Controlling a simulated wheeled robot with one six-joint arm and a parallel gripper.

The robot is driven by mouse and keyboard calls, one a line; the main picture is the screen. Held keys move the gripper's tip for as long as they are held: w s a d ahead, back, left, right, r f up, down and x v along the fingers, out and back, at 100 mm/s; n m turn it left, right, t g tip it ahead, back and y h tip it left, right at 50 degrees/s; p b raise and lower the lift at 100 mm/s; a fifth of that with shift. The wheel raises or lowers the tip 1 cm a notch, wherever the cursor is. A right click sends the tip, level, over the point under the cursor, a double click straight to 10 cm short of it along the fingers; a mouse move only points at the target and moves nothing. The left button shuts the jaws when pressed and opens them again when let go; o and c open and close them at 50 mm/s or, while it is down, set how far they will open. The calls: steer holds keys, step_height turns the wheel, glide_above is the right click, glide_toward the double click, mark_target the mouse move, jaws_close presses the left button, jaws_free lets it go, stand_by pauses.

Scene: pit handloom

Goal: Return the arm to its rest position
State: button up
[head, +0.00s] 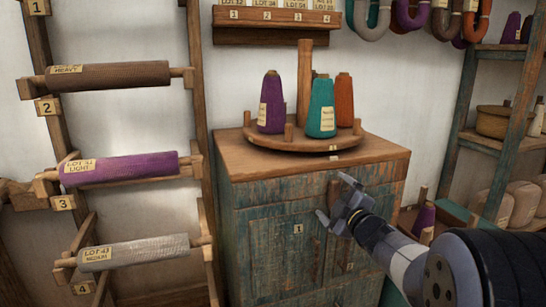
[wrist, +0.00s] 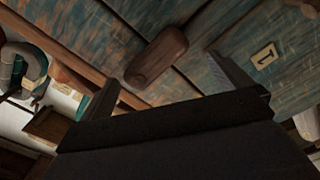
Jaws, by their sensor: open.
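My gripper (head: 333,198) is open in the head view, with nothing between its fingers. It is in front of the teal wooden cabinet (head: 262,225), near the upper part of its doors. My arm reaches in from the lower right. In the wrist view, the dark gripper body fills the lower part, and its two fingers stand apart (wrist: 175,88). Beyond them are the worn teal cabinet boards (wrist: 200,30) and a brown wooden handle (wrist: 157,57). I cannot tell from these views how far the fingertips are from the cabinet.
A round wooden turntable (head: 285,143) with purple (head: 271,104), teal (head: 321,107) and orange (head: 344,102) cones stands on the cabinet. A rack at left holds brown (head: 120,76), purple (head: 130,168) and grey (head: 140,252) rolls. Shelves (head: 490,140) stand at right.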

steer(key=m+p, duration=0.2)
steer(key=r+m+p, duration=0.1)
steer(key=m+p, duration=0.2)
steer(key=m, duration=0.1)
steer(key=shift+s+a+r+p, duration=0.1)
steer(key=shift+a+r+p, duration=0.15)
steer(key=shift+a+p, duration=0.15)
steer(key=m+p, duration=0.3)
steer(key=r+m+p, duration=0.1)
steer(key=m+p, duration=0.1)
steer(key=p, duration=0.1)
steer(key=shift+m, duration=0.4)
steer(key=shift+s+d+f, duration=0.1)
steer(key=shift+s+f, duration=0.1)
steer(key=shift+s, duration=0.05)
steer(key=shift+v, duration=0.85)
